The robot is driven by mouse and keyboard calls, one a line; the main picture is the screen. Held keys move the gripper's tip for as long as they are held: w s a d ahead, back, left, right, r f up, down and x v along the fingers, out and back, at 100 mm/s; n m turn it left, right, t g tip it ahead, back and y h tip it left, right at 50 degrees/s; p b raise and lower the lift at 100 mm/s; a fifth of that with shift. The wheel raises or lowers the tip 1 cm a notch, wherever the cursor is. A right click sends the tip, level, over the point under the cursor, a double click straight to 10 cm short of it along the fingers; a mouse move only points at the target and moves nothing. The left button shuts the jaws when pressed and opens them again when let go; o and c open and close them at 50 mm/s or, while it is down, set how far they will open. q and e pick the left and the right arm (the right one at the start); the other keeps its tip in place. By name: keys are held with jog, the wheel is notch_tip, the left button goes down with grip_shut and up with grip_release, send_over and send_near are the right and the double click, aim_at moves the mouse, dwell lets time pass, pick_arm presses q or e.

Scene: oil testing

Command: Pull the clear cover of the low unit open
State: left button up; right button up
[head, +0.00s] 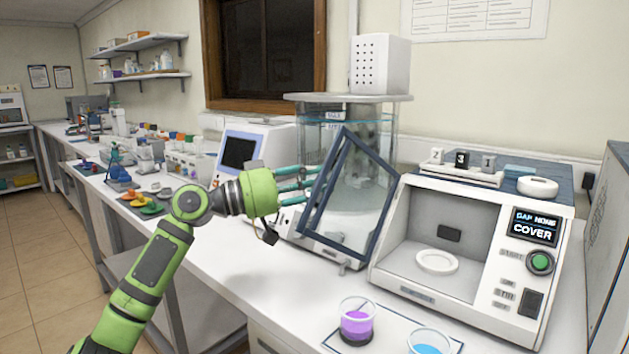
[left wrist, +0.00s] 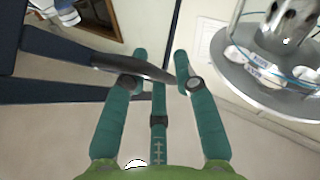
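The low unit (head: 386,281) is a white box on the bench at the right, with its front opening uncovered and a white ring (head: 437,262) inside. Its clear cover (head: 350,195), a glass pane in a dark blue frame, stands swung out at the unit's left side. My left gripper (head: 300,183) is at the left edge of this frame, its teal fingers pointing right. In the left wrist view a dark bar (left wrist: 125,67) reaches in from the left across the fingers, which stand apart; whether they touch it is unclear. My right gripper is not in view.
A clear cylindrical chamber (head: 318,125) stands behind the cover. A screened instrument (head: 240,153) is left of it. Cups of purple (head: 357,325) and blue (head: 429,345) liquid stand in front of the unit. Bare bench lies in front of my gripper.

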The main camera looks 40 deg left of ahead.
pick_arm(q)
jog(key=shift+s+r, duration=0.1)
jog(key=shift+s, duration=0.05)
jog(key=v, duration=1.1)
jog(key=shift+s+a, duration=0.25)
jog(key=shift+s, duration=0.05)
